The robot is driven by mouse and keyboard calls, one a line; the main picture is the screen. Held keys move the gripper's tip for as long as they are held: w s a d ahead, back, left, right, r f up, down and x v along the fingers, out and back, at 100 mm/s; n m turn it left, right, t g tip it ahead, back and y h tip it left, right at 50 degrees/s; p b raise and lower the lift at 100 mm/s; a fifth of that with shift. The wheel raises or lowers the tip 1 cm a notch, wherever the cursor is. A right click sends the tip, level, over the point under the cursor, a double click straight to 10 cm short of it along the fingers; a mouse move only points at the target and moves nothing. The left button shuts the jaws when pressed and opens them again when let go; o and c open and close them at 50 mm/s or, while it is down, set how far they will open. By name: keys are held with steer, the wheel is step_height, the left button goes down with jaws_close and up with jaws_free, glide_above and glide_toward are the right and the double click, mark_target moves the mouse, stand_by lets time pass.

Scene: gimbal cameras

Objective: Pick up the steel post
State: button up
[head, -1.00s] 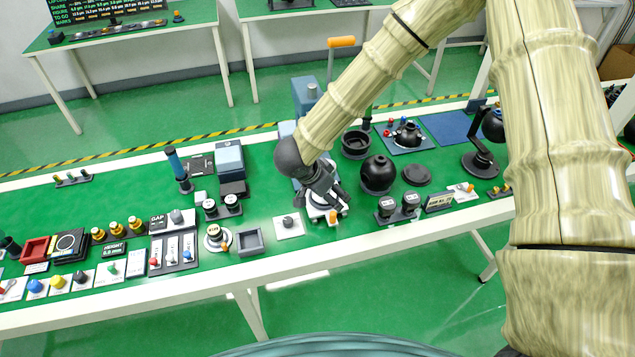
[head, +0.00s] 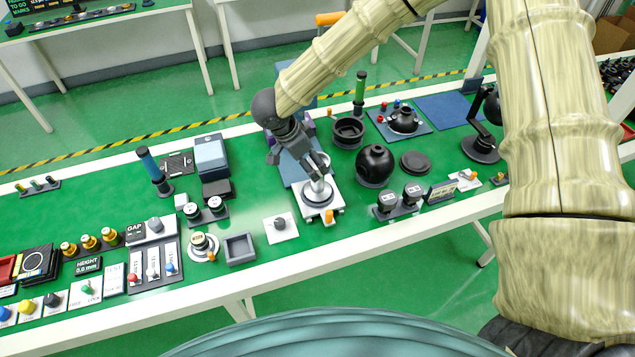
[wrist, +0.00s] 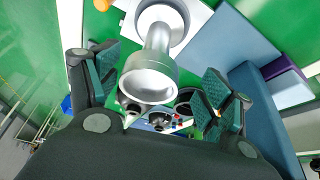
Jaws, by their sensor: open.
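The base sits on a white plate (head: 332,214) on the green bench. In the wrist view the post (wrist: 150,80) shows large, with a wide collar at its near end and a flange at its far end. My gripper (head: 314,165) is open and empty at the upper part of the post. In the wrist view the fingers of my gripper (wrist: 160,78) stand apart on either side of the post, with gaps showing. Contact with the post cannot be seen.
A black round pot (head: 374,166) stands to the right of the plate, and a grey square tray (head: 240,249) lies to the left. A blue-grey block (head: 292,172) stands close behind the plate. A small white knob plate (head: 280,227) lies just left.

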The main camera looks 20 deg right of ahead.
steer(key=shift+s+d+f+p, duration=0.15)
steer(key=shift+d+f+p, duration=0.1)
steer(key=shift+f, duration=0.1)
steer(key=shift+s+d+f+p, duration=0.1)
steer(key=shift+s+f+p, duration=0.05)
steer(key=shift+f+p, duration=0.15)
steer(key=shift+p+x, duration=0.65)
steer(key=shift+x, duration=1.4)
steer(key=shift+a, duration=0.15)
jaws_close()
